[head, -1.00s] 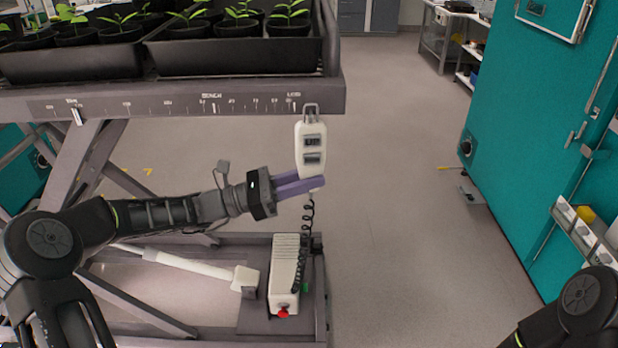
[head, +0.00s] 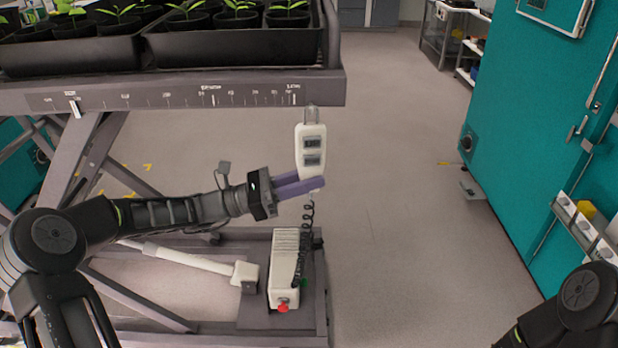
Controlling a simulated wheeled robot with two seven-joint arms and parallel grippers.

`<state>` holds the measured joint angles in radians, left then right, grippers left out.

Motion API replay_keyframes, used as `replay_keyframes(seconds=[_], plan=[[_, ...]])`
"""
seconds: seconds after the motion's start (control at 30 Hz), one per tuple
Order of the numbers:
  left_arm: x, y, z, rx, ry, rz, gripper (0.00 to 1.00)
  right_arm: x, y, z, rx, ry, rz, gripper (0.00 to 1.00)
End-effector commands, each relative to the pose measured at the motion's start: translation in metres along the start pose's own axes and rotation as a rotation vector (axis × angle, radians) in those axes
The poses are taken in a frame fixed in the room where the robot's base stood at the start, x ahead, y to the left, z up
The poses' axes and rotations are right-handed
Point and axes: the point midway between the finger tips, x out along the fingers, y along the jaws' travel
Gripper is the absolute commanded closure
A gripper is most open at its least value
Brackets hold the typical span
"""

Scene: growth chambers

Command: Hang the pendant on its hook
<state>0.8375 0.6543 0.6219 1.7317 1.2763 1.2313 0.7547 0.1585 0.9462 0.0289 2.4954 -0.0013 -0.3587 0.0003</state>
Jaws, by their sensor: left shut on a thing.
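The pendant (head: 311,146) is a white hand control with two dark buttons and a metal loop at its top. My left gripper (head: 302,184) is shut on the lower part of the pendant with its purple fingers. The pendant is upright, just below the right end of the lift table's scaled front edge (head: 185,98). Its loop is close to the underside of that edge; I cannot tell whether it touches. I cannot make out the hook. A black coiled cord (head: 308,216) runs from the pendant down to the white box. My right gripper is not in view.
Trays of potted seedlings (head: 236,50) stand on the lift table. Below, the base (head: 322,290) carries a white box (head: 287,258) with a red button. A teal chamber (head: 525,120) stands at the right. The floor (head: 390,180) between is clear.

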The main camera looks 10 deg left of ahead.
Motion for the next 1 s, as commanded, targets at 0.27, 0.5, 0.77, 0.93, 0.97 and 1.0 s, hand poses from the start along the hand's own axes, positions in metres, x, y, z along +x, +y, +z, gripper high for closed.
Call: replay_keyframes(seconds=[0.27, 0.5, 0.77, 0.93, 0.97, 1.0], plan=[[0.0001, 0.0, 0.0004, 0.0, 0.0, 0.0, 0.59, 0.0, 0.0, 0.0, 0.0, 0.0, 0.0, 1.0], [0.0, 0.0, 0.0002, 0.0, 0.0, 0.0, 0.53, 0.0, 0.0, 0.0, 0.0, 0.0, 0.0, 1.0], [-0.0001, 0.0001, -0.0001, 0.0, 0.001, 0.0, 0.42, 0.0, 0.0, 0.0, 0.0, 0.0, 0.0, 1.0], [0.0, 0.0, 0.0, 0.0, 0.0, 0.0, 0.42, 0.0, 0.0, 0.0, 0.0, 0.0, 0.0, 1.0], [0.0, 0.0, 0.0, 0.0, 0.0, 0.0, 0.42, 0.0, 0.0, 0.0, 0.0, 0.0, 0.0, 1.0], [0.0, 0.0, 0.0, 0.0, 0.0, 0.0, 0.42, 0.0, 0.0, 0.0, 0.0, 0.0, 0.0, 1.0]])
